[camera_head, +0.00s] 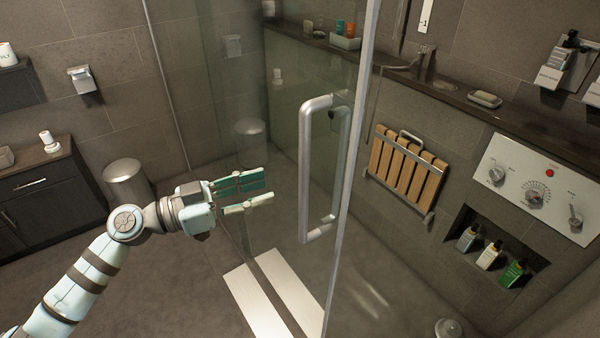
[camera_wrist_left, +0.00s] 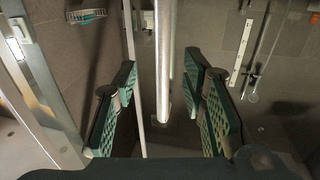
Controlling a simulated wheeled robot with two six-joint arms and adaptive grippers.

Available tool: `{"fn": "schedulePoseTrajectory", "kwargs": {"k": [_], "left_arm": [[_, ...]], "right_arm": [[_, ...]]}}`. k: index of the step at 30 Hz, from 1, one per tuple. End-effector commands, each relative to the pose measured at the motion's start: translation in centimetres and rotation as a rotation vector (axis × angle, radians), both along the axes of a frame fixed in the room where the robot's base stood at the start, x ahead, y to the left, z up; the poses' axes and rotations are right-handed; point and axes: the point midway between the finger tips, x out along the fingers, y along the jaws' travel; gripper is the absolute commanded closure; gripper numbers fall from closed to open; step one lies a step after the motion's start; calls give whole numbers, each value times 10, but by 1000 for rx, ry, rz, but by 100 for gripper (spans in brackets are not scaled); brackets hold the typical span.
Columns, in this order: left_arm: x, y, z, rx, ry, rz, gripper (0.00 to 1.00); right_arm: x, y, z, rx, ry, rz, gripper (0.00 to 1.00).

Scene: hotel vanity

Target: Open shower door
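The glass shower door (camera_head: 275,190) has a pale metal edge frame and a long D-shaped metal handle (camera_head: 304,175). The door's panel spans the middle of the head view. My left gripper (camera_head: 268,186) is to the left of the handle, with its two fingers apart and pointing toward it. In the left wrist view a vertical metal bar, the handle (camera_wrist_left: 164,60), shows between the spread fingers of the gripper (camera_wrist_left: 168,100), with gaps on both sides. The fingers are not closed on it. My right gripper is not in view.
Inside the shower are a folded wooden seat (camera_head: 405,168), a control panel (camera_head: 540,188), a niche with bottles (camera_head: 490,255) and a ledge (camera_head: 460,95). A bin (camera_head: 127,184) and dark cabinet (camera_head: 40,200) stand at left. Floor between is clear.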

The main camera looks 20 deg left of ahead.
Motion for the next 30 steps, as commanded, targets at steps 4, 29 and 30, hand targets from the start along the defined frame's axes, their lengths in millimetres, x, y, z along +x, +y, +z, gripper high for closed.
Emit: {"fn": "schedulePoseTrajectory", "kwargs": {"k": [4, 29, 30], "left_arm": [[28, -35, 15, -10, 0, 0, 62], [60, -80, 6, 6, -1, 3, 99], [60, -80, 6, 6, -1, 3, 100]], "right_arm": [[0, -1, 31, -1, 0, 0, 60], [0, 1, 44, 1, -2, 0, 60], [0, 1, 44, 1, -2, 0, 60]]}}
